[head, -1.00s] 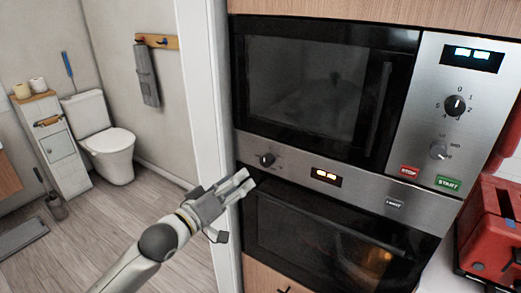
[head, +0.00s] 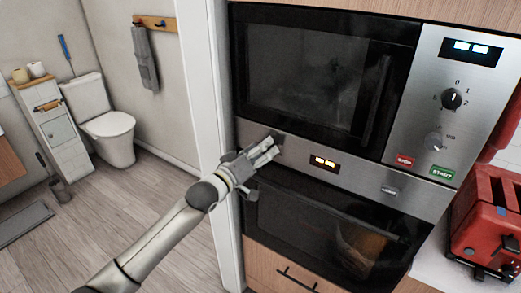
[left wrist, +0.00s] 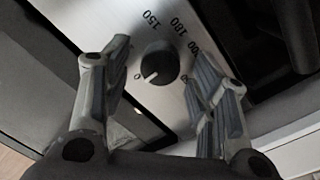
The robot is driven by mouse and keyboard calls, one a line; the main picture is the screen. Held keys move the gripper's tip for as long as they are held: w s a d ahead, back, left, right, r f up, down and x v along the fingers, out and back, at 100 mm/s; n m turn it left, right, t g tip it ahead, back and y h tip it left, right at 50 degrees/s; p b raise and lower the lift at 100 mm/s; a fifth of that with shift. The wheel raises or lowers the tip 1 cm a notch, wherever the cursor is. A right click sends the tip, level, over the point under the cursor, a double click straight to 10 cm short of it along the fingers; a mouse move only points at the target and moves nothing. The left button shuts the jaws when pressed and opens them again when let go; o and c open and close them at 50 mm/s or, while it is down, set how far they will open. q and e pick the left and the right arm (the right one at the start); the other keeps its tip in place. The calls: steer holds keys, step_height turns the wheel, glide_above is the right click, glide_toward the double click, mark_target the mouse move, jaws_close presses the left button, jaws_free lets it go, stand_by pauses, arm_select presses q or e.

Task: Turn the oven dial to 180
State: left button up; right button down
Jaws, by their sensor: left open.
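The oven dial (left wrist: 158,65) is a round black knob on the steel oven panel. In the left wrist view a pale mark on it points down and left, near the 0. The 180 and 150 labels are printed above it. My left gripper (left wrist: 165,75) is open, with one finger on each side of the dial; whether they touch it I cannot tell. In the head view my left gripper (head: 268,150) is at the left end of the oven panel and mostly hides the dial. My right gripper is not in view.
The microwave (head: 310,80) is above the panel, with its own knobs at the right. The oven door (head: 310,225) with its handle lies below. A white door frame (head: 207,90) stands close to the left. A red toaster (head: 490,215) is on the right counter.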

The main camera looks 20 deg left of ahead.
arm_select(q)
steer(key=shift+c, duration=0.3)
steer(key=c, duration=1)
steer(key=shift+o, duration=0.2)
